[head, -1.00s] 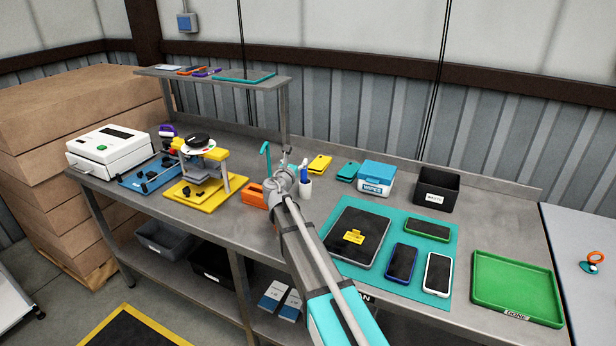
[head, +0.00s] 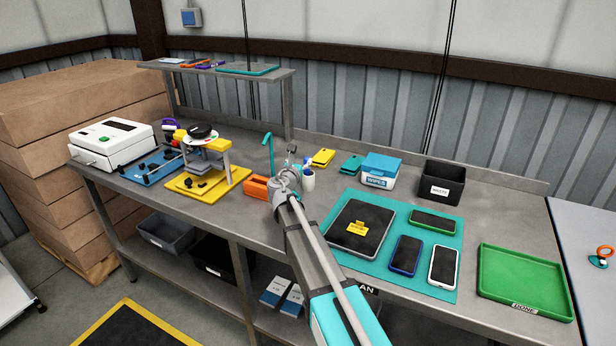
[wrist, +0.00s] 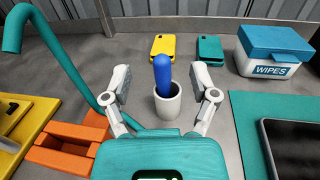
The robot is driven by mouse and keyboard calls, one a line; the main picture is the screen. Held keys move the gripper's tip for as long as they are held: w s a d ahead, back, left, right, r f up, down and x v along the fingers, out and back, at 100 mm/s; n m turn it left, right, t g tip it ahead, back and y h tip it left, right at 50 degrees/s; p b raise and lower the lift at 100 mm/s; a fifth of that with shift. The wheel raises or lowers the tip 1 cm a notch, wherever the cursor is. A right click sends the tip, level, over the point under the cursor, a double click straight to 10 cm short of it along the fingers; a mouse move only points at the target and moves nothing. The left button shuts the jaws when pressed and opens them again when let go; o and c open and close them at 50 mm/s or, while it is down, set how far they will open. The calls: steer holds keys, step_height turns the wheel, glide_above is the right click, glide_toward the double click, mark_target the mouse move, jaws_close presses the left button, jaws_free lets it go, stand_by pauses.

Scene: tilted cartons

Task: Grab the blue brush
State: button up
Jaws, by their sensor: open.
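The blue brush (wrist: 162,75) stands upright in a white cup (wrist: 168,104) on the bench. Only its blue handle shows above the rim; its lower end is hidden in the cup. In the head view the brush (head: 307,163) and the cup (head: 308,181) show just right of my wrist. My gripper (wrist: 163,88) is open in the wrist view, with one finger on each side of the brush and cup. I see gaps between the fingers and the handle. In the head view my arm hides most of the gripper.
A teal hooked post (wrist: 60,65) and an orange holder (wrist: 72,146) stand to the left. Behind the cup lie a yellow case (wrist: 163,47) and a teal case (wrist: 209,50). A wipes box (wrist: 272,52) stands right, behind a teal mat (wrist: 245,112) with devices.

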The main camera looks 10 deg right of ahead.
mark_target(307, 172)
steer(key=f+b, duration=0.2)
steer(key=f, duration=0.1)
steer(key=w+f+b, duration=0.1)
steer(key=shift+w+d+f+b, duration=0.1)
steer(key=shift+d+f+b, duration=0.05)
steer(key=shift+d+b, duration=0.2)
stand_by(0.4)
steer(key=shift+x, duration=3.1)
